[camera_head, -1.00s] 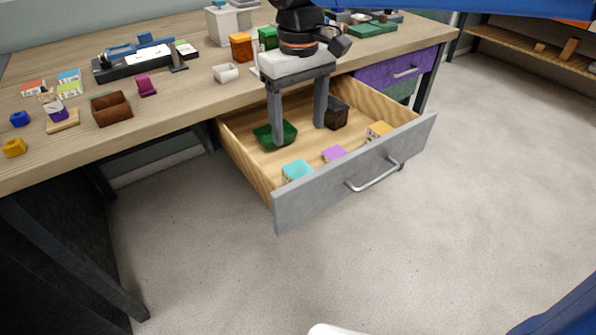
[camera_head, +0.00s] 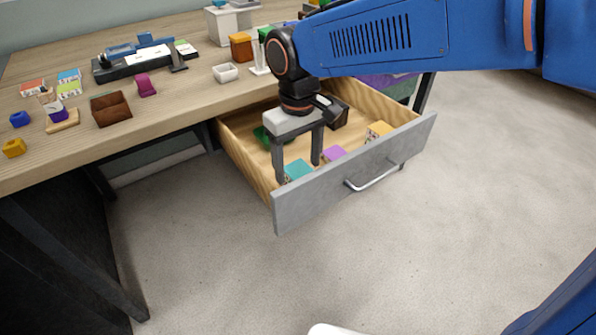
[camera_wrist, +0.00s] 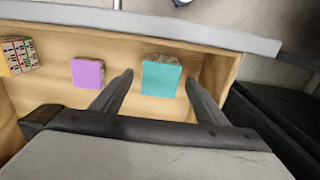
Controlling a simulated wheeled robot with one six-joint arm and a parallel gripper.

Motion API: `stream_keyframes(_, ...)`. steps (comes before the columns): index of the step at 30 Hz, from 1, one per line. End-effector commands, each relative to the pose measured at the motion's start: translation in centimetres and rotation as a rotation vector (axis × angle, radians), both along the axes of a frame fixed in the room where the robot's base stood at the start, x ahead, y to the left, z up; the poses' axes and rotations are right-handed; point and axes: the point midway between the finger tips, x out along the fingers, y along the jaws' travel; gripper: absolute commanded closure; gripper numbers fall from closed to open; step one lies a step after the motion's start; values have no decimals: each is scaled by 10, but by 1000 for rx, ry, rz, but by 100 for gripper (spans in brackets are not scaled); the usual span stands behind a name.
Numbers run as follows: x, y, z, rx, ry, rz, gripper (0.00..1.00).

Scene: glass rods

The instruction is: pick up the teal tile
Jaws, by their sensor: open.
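The teal tile (camera_head: 298,169) lies in the open drawer near its front left corner, its teal top facing up. In the wrist view the teal tile (camera_wrist: 161,78) is a square face ahead of and between my two fingers, with a beige patterned edge behind it. My gripper (camera_head: 299,172) is open and empty, pointing down over the drawer. In the wrist view my gripper (camera_wrist: 158,82) has one finger on each side of the tile's line. I cannot tell how high the fingertips are above the drawer floor.
The drawer's grey front (camera_head: 340,185) and wooden side wall (camera_head: 245,160) are close to the tile. A purple tile (camera_head: 334,153) and a yellow-topped tile (camera_head: 379,130) lie to its right.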

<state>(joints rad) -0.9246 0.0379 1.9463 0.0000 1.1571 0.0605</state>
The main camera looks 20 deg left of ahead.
Motion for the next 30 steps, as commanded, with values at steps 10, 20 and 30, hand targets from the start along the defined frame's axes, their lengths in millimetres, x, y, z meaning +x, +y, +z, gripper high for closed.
stream_keyframes(10, 0, 0, -1, 0, 0, 0, 59)
stream_keyframes(20, 0, 0, 0, 0, 0, 0, 81)
stream_keyframes(30, 1, 1, 41, 3, -3, 0, 81)
